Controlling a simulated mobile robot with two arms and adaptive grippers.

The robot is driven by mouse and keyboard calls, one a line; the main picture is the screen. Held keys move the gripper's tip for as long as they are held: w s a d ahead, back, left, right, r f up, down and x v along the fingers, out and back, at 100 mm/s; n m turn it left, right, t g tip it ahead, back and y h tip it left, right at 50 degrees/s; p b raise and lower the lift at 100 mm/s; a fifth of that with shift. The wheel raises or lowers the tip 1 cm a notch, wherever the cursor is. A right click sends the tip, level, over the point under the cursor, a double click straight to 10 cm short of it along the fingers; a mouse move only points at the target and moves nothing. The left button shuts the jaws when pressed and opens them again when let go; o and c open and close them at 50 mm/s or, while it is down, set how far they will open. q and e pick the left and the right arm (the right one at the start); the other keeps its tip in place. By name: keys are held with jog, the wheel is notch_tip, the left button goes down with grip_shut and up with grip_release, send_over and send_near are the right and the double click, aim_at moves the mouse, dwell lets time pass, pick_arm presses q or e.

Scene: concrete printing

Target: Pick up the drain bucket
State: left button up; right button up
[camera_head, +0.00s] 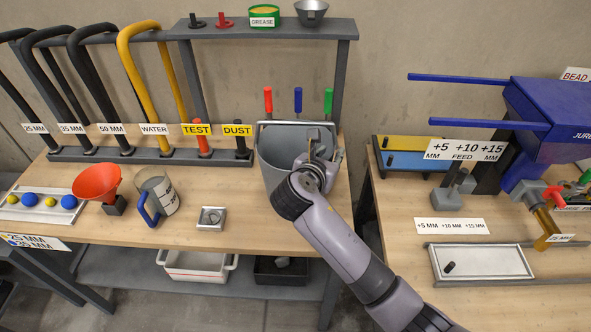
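The likely drain bucket (274,150) is a grey bucket with a light rim and a bar along its back edge. It stands on the wooden bench (236,180) near its right end. My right gripper (316,148) reaches over the bucket's right side from the lower right. The gripper and its wrist hide the bucket's right part. I cannot tell whether the fingers touch the bucket or are closed on anything. My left gripper is not in view.
Red, blue and green handled tools (298,103) stand behind the bucket. A clear jug (158,190), an orange funnel (96,181) and a small square tray (211,218) are to its left. A blue machine (548,115) stands on the right bench. Bare bench lies left of the bucket.

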jog(key=shift+c, duration=0.2)
grip_shut()
jog(key=shift+r, duration=0.1)
dwell(0.9)
